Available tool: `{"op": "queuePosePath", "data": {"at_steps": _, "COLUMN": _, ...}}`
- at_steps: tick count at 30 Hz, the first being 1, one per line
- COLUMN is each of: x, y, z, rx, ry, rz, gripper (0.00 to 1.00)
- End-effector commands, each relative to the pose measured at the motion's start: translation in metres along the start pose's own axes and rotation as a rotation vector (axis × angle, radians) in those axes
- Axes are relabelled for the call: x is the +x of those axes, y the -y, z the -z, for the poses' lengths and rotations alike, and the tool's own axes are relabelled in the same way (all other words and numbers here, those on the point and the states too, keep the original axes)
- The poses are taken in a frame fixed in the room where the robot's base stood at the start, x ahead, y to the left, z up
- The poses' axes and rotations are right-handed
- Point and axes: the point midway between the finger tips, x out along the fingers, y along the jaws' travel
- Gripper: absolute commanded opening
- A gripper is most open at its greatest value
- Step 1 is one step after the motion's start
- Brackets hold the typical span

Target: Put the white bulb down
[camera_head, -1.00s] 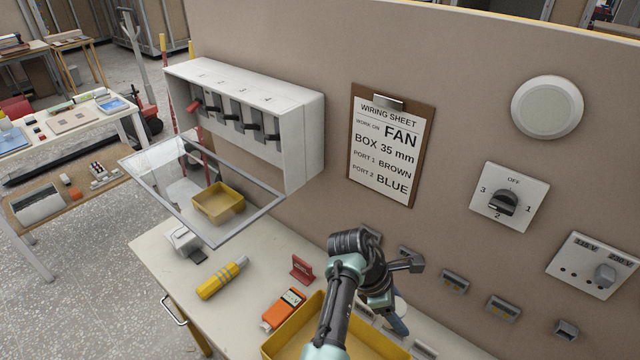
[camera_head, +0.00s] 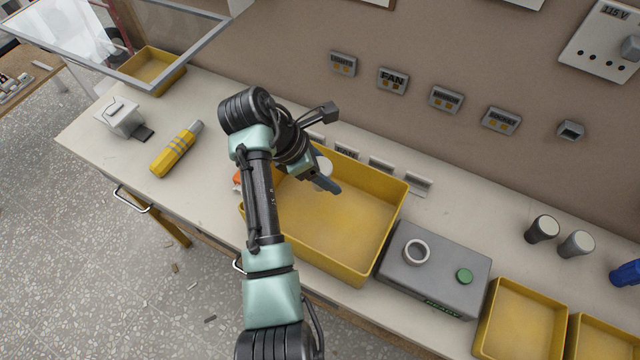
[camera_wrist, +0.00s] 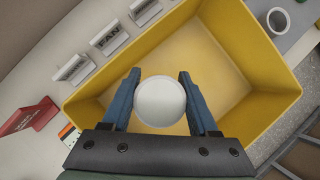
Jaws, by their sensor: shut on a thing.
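The white bulb (camera_wrist: 160,101) is round and sits between the two blue fingers of my gripper (camera_wrist: 156,94) in the wrist view. My gripper is shut on it. In the head view my gripper (camera_head: 326,180) is over the left part of the large yellow bin (camera_head: 350,225), and the bulb (camera_head: 321,172) shows only partly behind a finger. The bin (camera_wrist: 222,60) looks empty below the bulb in the wrist view. I cannot tell how high the bulb is above the bin floor.
A grey box (camera_head: 435,268) with a white ring and a green button stands right of the bin. Smaller yellow bins (camera_head: 522,322) are further right. Label holders (camera_head: 381,165) stand behind the bin. A yellow tool (camera_head: 176,150) lies left on the bench.

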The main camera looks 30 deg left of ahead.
Motion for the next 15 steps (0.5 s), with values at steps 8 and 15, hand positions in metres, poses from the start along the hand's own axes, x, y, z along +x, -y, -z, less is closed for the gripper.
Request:
{"op": "queuePosePath", "data": {"at_steps": 8, "x": 0.03, "y": 0.0, "z": 0.017, "rx": 0.0, "ry": 0.0, "rz": 0.001, "gripper": 0.0}}
{"op": "queuePosePath", "data": {"at_steps": 15, "x": 0.056, "y": 0.0, "z": 0.032, "rx": 0.0, "ry": 0.0, "rz": 0.0, "gripper": 0.0}}
